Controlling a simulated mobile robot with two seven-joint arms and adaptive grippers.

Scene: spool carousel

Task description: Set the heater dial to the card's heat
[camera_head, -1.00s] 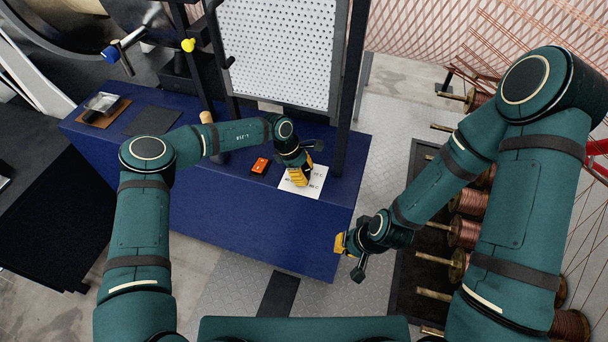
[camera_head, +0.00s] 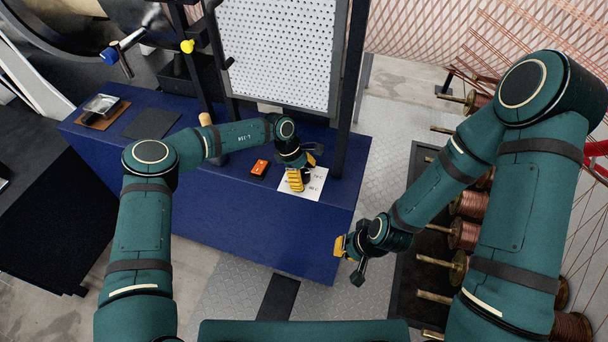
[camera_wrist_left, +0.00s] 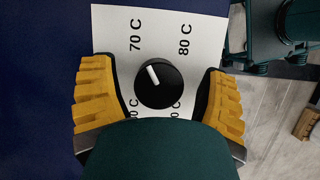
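The heater dial (camera_wrist_left: 158,84) is a round black knob with a white pointer mark, on a white plate (camera_wrist_left: 115,25) printed with temperatures. The mark points up and left in the left wrist view, toward the 70 C label; 80 C is at upper right. Two lower labels are partly hidden by my gripper. My left gripper (camera_wrist_left: 158,98) is open, its yellow fingers on either side of the dial with gaps to it. In the head view, my left gripper (camera_head: 297,174) covers the dial over the plate (camera_head: 315,187). My right gripper (camera_head: 345,245) hangs beyond the bench's right end; its opening is unclear. I cannot make out the card.
The plate lies on a blue bench (camera_head: 240,220). A small orange-red object (camera_head: 259,168) lies left of it. A dark mat (camera_head: 152,123) and a metal tray (camera_head: 102,103) are farther left. A perforated panel (camera_head: 277,50) stands behind; copper spools (camera_head: 464,234) are at right.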

